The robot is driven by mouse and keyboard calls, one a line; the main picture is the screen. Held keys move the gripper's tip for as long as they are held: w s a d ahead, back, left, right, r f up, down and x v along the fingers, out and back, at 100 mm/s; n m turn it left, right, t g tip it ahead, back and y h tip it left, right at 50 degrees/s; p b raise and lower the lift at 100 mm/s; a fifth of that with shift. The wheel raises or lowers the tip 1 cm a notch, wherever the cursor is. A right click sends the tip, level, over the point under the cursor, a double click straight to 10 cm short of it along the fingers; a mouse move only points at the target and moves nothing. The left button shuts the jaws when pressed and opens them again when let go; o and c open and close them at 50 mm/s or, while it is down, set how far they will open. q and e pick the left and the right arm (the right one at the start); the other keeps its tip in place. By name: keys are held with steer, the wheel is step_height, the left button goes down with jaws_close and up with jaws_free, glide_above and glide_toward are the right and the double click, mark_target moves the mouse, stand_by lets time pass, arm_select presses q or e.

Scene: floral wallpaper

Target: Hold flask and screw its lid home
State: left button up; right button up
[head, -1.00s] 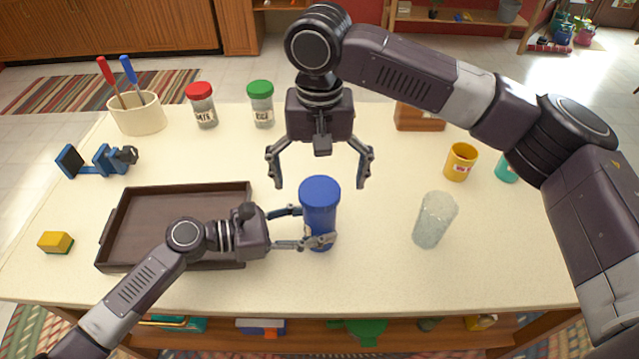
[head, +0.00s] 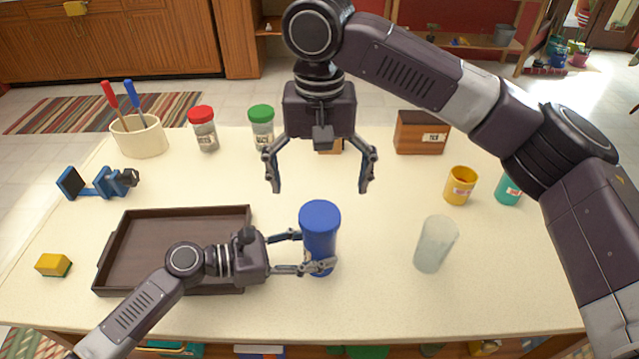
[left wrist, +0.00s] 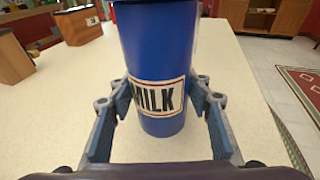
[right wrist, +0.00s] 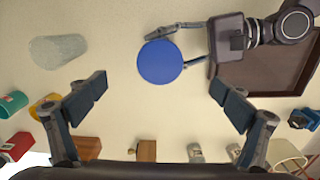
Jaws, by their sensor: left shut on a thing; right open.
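The blue flask (head: 319,248) stands upright on the table, with a blue lid (head: 320,214) on its top. In the left wrist view the flask (left wrist: 158,60) bears a MILK label between the fingers. My left gripper (head: 319,267) is shut around its lower body from the left. My right gripper (head: 319,186) is open and empty, pointing down above and behind the flask. In the right wrist view the round lid top (right wrist: 160,62) shows beyond the open fingers, apart from them. How tightly the lid is seated cannot be told.
A dark tray (head: 120,242) lies left of the flask, under my left arm. A clear tumbler (head: 436,245) stands to the right. Red-lidded (head: 203,128) and green-lidded (head: 262,128) jars, a wooden box (head: 421,134) and a yellow cup (head: 460,186) stand farther back.

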mark_target(319, 215)
steer(key=shift+r+n, duration=0.25)
steer(key=shift+n, duration=0.25)
steer(key=c, duration=0.5)
steer(key=shift+a+r+n, duration=0.1)
steer(key=shift+r+n, duration=0.15)
steer(key=shift+n, duration=0.35)
steer(key=shift+c, duration=0.5)
steer(key=n, duration=0.1)
steer(key=r+n, duration=0.1)
steer(key=n, duration=0.1)
steer(key=shift+s+n, duration=0.15)
steer(key=shift+n, duration=0.15)
steer(key=shift+f, duration=4.35)
